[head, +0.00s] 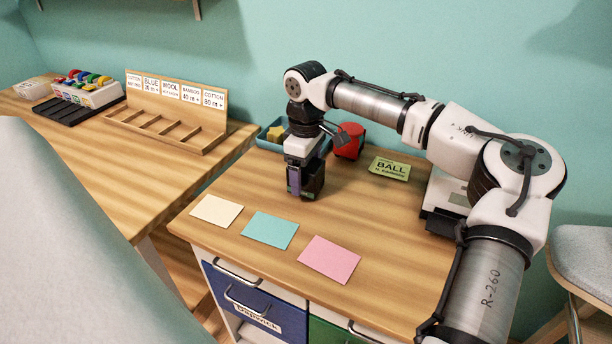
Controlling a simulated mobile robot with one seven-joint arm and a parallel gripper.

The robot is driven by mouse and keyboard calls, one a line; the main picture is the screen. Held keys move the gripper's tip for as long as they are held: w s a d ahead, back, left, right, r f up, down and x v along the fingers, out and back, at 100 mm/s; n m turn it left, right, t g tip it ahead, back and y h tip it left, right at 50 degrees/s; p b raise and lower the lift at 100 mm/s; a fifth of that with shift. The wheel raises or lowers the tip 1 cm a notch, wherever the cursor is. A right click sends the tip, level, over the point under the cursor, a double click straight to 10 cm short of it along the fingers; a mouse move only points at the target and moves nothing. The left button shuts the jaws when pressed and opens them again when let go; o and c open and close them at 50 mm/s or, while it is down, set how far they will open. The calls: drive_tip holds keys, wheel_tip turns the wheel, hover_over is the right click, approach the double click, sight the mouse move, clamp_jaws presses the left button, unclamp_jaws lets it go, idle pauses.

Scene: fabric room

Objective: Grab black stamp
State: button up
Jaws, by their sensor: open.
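My gripper (305,189) points down over the middle back of the wooden desk, behind the coloured cards. Its jaws are open, with their tips close to the desk top. Dark and purple parts show at its lower end. I cannot tell whether a dark block there is only the fingers or also a black stamp between or behind them. No separate black stamp can be made out clearly elsewhere on the desk.
Behind my gripper are a blue tray (263,141) with yellowish items and a red object (349,147). A green "BALL" label (390,168) lies right. Cream (217,210), teal (269,229) and pink (329,259) cards lie in front. The desk's right front is clear.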

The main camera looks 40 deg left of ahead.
drive_tip(key=c, duration=1.1)
